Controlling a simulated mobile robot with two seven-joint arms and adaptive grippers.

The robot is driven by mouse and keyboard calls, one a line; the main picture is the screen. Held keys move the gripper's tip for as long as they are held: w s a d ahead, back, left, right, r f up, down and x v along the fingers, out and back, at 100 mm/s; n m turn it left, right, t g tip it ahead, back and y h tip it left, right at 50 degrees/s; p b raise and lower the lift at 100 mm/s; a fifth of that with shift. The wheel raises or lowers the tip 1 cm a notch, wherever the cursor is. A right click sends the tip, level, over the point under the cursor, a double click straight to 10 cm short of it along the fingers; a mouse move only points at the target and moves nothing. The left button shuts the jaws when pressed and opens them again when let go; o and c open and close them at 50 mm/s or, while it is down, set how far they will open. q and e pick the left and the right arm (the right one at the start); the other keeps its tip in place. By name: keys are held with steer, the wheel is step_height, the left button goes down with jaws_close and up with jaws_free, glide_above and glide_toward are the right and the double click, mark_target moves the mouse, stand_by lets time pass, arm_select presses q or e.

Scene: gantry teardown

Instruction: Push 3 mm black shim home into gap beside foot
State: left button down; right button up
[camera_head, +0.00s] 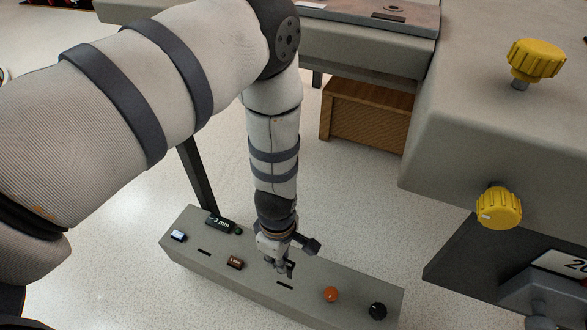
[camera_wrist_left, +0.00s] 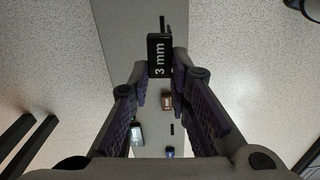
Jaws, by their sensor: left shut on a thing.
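The black shim (camera_wrist_left: 160,55), marked "3 mm" in white, is between the fingertips of my left gripper in the left wrist view. My left gripper (camera_wrist_left: 160,72) is shut on it, above the grey bench-like tray. In the head view my left gripper (camera_head: 283,265) points down over the tray (camera_head: 330,272), close to a dark slot (camera_head: 285,285); the shim is too small there to make out clearly. I cannot pick out the foot or its gap in either view. My right gripper is not in view.
Grey machinery with yellow knobs (camera_head: 499,207) stands right. A wooden box (camera_head: 365,115) is behind.

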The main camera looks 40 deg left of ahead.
arm_select(q)
steer(key=shift+a+f+n, duration=0.25)
steer(key=shift+f+n, duration=0.05)
steer(key=shift+f, duration=0.55)
steer(key=shift+w, duration=0.1)
steer(key=shift+r, duration=0.1)
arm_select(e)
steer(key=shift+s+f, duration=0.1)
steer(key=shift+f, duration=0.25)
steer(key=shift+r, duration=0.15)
arm_select(q)
steer(key=b, duration=0.3)
glide_above(281, 280)
steer(key=shift+d+f, duration=0.1)
steer(key=shift+f, duration=2.75)
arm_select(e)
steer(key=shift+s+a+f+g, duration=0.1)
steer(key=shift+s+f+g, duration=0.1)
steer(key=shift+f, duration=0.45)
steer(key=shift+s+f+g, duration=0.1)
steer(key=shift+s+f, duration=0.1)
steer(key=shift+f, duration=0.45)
arm_select(q)
steer(key=shift+f+b, duration=0.35)
steer(key=shift+f, duration=0.45)
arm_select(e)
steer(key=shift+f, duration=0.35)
arm_select(q)
steer(key=shift+f, duration=0.15)
